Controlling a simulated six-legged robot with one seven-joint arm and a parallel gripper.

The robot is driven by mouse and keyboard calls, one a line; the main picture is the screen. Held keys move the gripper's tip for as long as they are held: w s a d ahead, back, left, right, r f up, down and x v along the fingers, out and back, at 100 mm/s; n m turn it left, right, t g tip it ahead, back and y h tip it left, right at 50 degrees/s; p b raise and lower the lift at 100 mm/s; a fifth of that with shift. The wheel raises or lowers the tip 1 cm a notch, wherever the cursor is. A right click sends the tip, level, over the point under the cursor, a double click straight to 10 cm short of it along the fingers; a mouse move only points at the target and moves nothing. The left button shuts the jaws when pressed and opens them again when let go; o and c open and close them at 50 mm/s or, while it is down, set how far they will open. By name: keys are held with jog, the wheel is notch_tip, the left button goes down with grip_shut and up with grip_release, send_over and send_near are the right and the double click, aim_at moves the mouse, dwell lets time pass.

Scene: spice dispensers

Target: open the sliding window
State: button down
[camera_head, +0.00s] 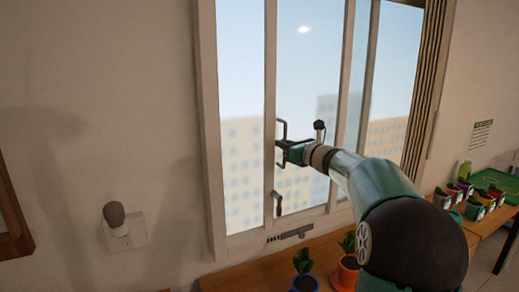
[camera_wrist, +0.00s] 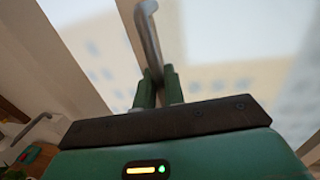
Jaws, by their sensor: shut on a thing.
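The sliding window (camera_head: 270,65) has a pale frame with upright bars, and city buildings show through its glass. A dark bracket-shaped handle (camera_head: 282,143) stands on the upright bar left of the middle. My gripper (camera_head: 284,150) reaches in from the right and is at this handle. In the wrist view the two green fingers of my gripper (camera_wrist: 159,86) are shut on the grey metal handle (camera_wrist: 147,35), close to the window bar. A smaller latch-like lever (camera_head: 277,202) sits lower on the same bar. I cannot tell whether any pane stands open.
A wooden surface (camera_head: 235,279) below the window holds two potted plants (camera_head: 304,268) (camera_head: 349,262). Several coloured containers (camera_head: 476,203) stand at the right. A socket with a plug-in device (camera_head: 121,229) is on the left wall.

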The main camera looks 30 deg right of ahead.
send_near(305, 135)
jog(key=w, duration=0.2)
jog(key=w+a, duration=0.1)
jog(key=w, duration=0.1)
jog(key=shift+w+f, duration=0.1)
jog(key=shift+w, duration=0.3)
jog(key=c, duration=1.6)
grip_release()
jog(key=shift+c, duration=0.2)
jog(key=s+d, duration=0.2)
jog(key=s, duration=1.1)
jog(key=shift+s+d, duration=0.25)
jog(key=shift+s, duration=0.1)
